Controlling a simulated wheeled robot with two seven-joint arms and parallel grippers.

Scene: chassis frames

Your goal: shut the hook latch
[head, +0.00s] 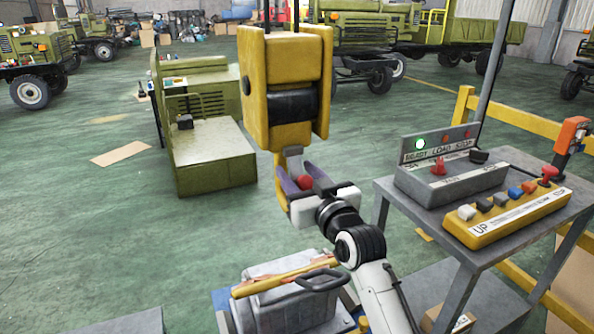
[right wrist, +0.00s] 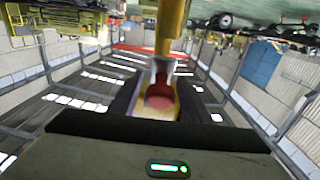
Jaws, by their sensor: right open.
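A yellow crane hook block (head: 284,85) hangs at the centre of the head view, with a black roller in it. The yellow hook (head: 282,172) hangs below it, partly hidden by my gripper. A red rounded part (head: 304,183), seemingly the latch's end, shows at the hook. My right gripper (head: 300,176) is open, its two dark fingers on either side of the red part. In the right wrist view the red part (right wrist: 159,95) sits between the fingers, below the yellow shank (right wrist: 170,30). I cannot tell whether the fingers touch it. My left gripper is not in view.
A grey stand (head: 400,205) at right carries a control box (head: 450,180) with a lit green lamp and a yellow pendant (head: 505,215). A grey box with a black handle (head: 300,280) is below my arm. A green cab part (head: 210,155) stands behind. Open floor lies left.

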